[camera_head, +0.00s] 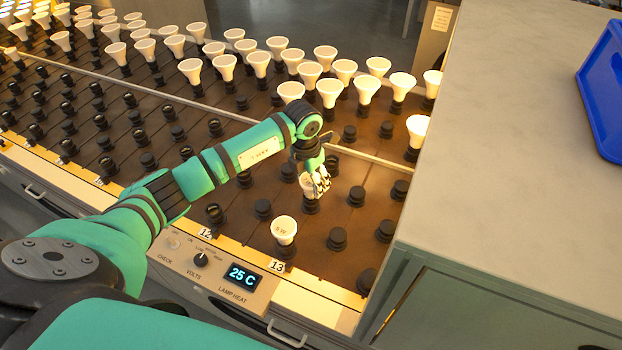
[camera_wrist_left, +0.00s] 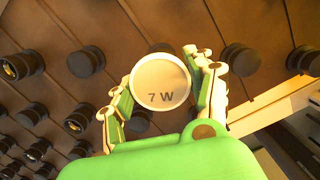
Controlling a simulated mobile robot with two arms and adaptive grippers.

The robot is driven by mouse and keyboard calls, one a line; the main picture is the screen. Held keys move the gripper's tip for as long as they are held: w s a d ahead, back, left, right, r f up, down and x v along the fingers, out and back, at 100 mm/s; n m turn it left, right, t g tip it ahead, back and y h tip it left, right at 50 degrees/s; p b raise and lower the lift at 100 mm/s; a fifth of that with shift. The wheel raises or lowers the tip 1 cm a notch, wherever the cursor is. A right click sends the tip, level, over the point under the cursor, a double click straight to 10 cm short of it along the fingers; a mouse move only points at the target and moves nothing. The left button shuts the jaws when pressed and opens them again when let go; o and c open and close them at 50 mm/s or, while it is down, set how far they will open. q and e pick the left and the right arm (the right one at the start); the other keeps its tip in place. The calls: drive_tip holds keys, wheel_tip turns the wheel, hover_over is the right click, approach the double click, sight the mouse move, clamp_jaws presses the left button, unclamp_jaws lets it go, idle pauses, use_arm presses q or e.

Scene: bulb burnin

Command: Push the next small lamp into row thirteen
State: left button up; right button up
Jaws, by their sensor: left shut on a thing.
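My left gripper (camera_head: 316,185) is shut on a small white lamp (camera_wrist_left: 161,82) marked "7 W". In the head view the fingers partly cover the lamp, and it is right above a black socket (camera_head: 311,205). I cannot tell whether its base is seated there. Another small lamp (camera_head: 284,230) stands upright at the near end, by the "13" label (camera_head: 277,267). The left wrist view shows the fingers on both sides of the held lamp's round face. My right gripper is not in view.
Empty black sockets (camera_head: 337,239) surround the gripper on the brown board. Taller white lamps (camera_head: 330,92) stand behind. A grey cabinet (camera_head: 510,130) bounds the board on the right, with a blue bin (camera_head: 603,90) on top. A panel (camera_head: 215,275) reading "25 C" runs along the front.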

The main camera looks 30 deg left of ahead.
use_arm(q)
drive_tip(key=shift+f, duration=0.3)
drive_tip(key=o, duration=1.2)
drive_tip(key=shift+o, duration=0.2)
wheel_tip(320, 180, up, 12)
drive_tip(key=s, duration=0.1)
drive_tip(key=shift+s+a, duration=0.2)
